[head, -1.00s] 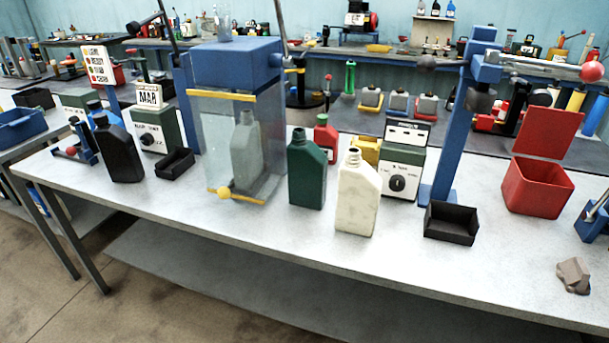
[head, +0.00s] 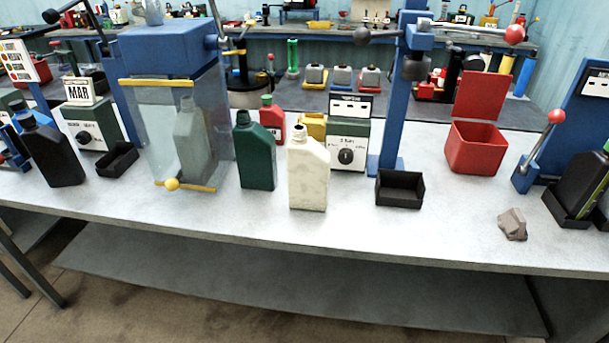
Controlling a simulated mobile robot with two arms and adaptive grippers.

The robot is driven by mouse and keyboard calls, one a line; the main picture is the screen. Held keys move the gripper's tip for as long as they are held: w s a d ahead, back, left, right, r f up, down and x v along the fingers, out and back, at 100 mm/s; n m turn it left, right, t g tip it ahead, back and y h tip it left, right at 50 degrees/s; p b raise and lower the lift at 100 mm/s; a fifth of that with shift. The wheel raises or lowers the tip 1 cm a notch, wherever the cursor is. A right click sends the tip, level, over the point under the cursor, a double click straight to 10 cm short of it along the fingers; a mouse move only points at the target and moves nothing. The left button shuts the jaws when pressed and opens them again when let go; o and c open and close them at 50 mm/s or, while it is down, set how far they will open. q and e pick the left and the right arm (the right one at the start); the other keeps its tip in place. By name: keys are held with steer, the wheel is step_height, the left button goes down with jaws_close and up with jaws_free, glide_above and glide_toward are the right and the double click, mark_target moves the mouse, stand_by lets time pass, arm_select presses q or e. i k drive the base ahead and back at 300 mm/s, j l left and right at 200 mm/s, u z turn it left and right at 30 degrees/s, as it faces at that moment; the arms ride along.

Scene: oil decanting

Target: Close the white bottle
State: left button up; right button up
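The white bottle (head: 308,176) stands upright near the front middle of the table. Its neck is bare and open at the top, with no cap on it. A dark green bottle (head: 256,158) stands just left of it, and its top looks dark. Neither of my grippers shows in the head view.
A blue machine with a clear box (head: 205,135) holds a grey bottle. A black tray (head: 400,189) stands right of the white bottle, below a blue press (head: 393,110). A red box (head: 474,148) is open. A brown lump (head: 512,224) lies near the front edge.

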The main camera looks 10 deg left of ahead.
mark_target(308, 165)
steer(key=i+l+u, duration=0.15)
steer(key=l+u, duration=0.35)
steer(key=l, duration=0.3)
steer(key=l+u, duration=0.5)
steer(key=l, duration=0.35)
steer(key=i+j, duration=0.25)
steer(key=i, duration=0.2)
steer(key=i+j+u, duration=0.15)
steer(key=i, duration=0.3)
steer(key=k+j+z, duration=0.25)
steer(key=j, duration=0.2)
steer(key=i, duration=0.05)
